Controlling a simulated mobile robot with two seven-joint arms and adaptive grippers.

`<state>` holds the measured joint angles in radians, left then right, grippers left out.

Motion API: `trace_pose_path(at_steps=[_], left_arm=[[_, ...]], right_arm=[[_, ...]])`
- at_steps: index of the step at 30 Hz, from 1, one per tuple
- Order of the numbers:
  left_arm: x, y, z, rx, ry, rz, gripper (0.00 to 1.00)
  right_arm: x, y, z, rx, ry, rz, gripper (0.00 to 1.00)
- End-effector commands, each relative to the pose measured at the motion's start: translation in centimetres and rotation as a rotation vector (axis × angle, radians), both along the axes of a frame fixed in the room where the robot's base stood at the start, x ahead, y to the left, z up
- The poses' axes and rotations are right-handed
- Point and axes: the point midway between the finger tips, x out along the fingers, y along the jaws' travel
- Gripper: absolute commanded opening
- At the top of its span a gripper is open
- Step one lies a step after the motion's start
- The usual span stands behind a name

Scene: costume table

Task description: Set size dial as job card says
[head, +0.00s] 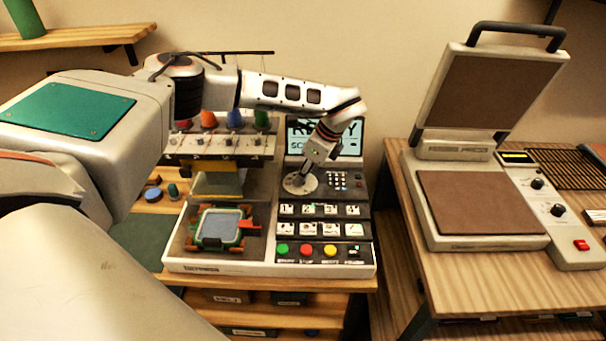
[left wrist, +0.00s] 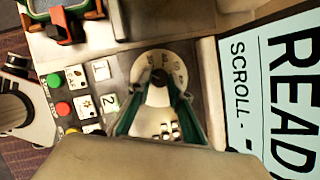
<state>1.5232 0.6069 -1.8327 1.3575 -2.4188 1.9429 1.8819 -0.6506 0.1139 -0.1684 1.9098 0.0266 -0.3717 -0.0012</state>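The size dial (head: 297,184) is a pale round plate on the embroidery machine's dark panel, left of a small keypad. In the left wrist view the dial (left wrist: 150,62) shows small letters along its rim, too small to read surely. My left gripper (head: 309,170) reaches down onto it from above. In the left wrist view the green-lined fingers (left wrist: 161,92) lie close on both sides of the pale knob and appear closed on it. The screen (head: 350,138) is partly covered by my arm; in the left wrist view the screen (left wrist: 270,90) reads "READ…" and "SCROLL". I cannot make out a job card.
Rows of picture keys (head: 320,210) and coloured buttons (head: 307,250) lie in front of the dial. A green hoop (head: 221,228) is left on the machine, below thread cones (head: 235,119). A heat press (head: 478,205) stands open on the right table.

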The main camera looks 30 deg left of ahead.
Motion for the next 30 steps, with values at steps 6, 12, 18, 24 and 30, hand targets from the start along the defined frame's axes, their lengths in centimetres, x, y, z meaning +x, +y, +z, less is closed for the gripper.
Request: trace_pose_path(at_steps=[6, 12, 18, 24, 30], left_arm=[[0.0, 0.0, 0.0, 0.000, 0.000, -0.012, 0.00], [-0.1, 0.0, -0.1, 0.000, 0.002, -0.079, 0.00], [-0.3, 0.0, -0.1, 0.000, 0.000, -0.220, 0.00], [-0.5, 0.1, -0.1, 0.000, -0.001, -0.404, 0.00], [-0.7, 0.1, -0.2, -0.001, 0.000, -0.594, 0.00]], right_arm=[[-0.3, 0.1, -0.2, 0.000, 0.004, 0.006, 0.00], [-0.3, 0.1, -0.4, -0.004, 0.004, 0.013, 0.00], [-0.2, 0.3, -0.4, -0.001, -0.002, 0.017, 0.00], [0.1, 0.9, -0.3, 0.008, -0.015, 0.021, 0.00], [0.7, 1.5, 0.2, 0.021, -0.039, 0.028, 0.00]])
